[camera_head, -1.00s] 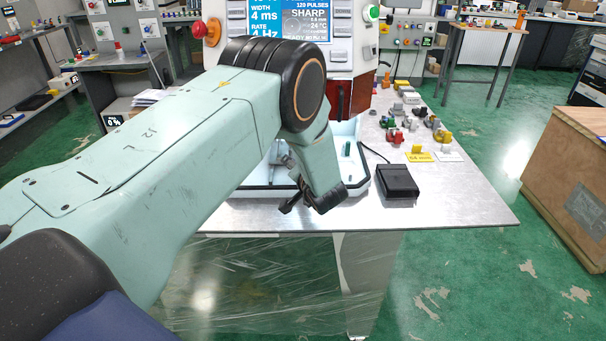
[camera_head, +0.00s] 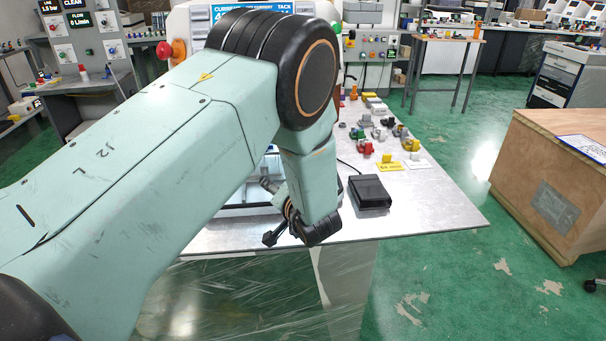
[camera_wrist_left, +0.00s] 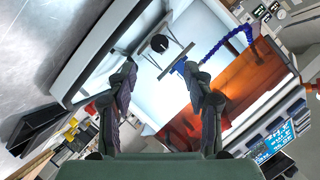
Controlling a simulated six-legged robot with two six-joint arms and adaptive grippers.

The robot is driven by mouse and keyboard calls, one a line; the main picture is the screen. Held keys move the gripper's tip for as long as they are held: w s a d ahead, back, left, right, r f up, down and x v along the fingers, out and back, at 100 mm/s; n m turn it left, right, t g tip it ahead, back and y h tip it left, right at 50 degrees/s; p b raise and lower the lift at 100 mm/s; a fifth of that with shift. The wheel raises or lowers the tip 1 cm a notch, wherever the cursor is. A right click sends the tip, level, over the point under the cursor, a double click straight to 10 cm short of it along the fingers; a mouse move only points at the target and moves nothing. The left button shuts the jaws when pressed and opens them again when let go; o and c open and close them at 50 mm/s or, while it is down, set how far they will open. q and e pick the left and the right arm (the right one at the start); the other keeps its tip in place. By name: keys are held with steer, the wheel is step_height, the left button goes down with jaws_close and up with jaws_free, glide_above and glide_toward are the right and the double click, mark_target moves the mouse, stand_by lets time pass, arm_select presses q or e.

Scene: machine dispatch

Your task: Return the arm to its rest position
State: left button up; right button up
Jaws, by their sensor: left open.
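My left arm comes in from the left in the head view and covers much of the machine. My left gripper (camera_head: 272,237) hangs over the front edge of the metal table (camera_head: 427,213), in front of the machine's white tray. In the left wrist view the left gripper (camera_wrist_left: 160,92) has its two fingers wide apart with nothing held between them. Past the fingers that view shows the machine's white interior (camera_wrist_left: 150,75) and an orange translucent panel (camera_wrist_left: 245,85). My right gripper is in neither view.
A black box (camera_head: 369,192) with a cable sits right of the gripper. Several small coloured parts (camera_head: 385,140) and a yellow card (camera_head: 390,167) lie farther back on the table. A wooden crate (camera_head: 550,180) stands at the right, with green floor (camera_head: 440,270) between.

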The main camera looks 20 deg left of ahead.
arm_select(q)
steer(key=s+d+f+g+h+b, duration=0.1)
steer(key=s+d+f+h, duration=0.25)
steer(key=s+f, duration=0.5)
steer(key=s+d+f+g+h+b, duration=0.1)
steer(key=s+d+f+g+h, duration=0.2)
steer(key=s+f, duration=0.55)
steer(key=s+d+f+g+h+b, duration=0.1)
steer(key=s+f, duration=0.1)
steer(key=s, duration=0.6)
steer(key=s+d+f+g+h+b, duration=0.1)
steer(key=s+f+g+b, duration=0.1)
steer(key=s, duration=0.6)
steer(key=s+d+f+g+h+b, duration=0.1)
steer(key=s+f+g+h, duration=0.1)
steer(key=s, duration=0.6)
steer(key=shift+s+d+f+b, duration=0.2)
steer(key=shift+d+f+b, duration=0.2)
steer(key=shift+f, duration=0.45)
steer(key=shift+a, duration=0.1)
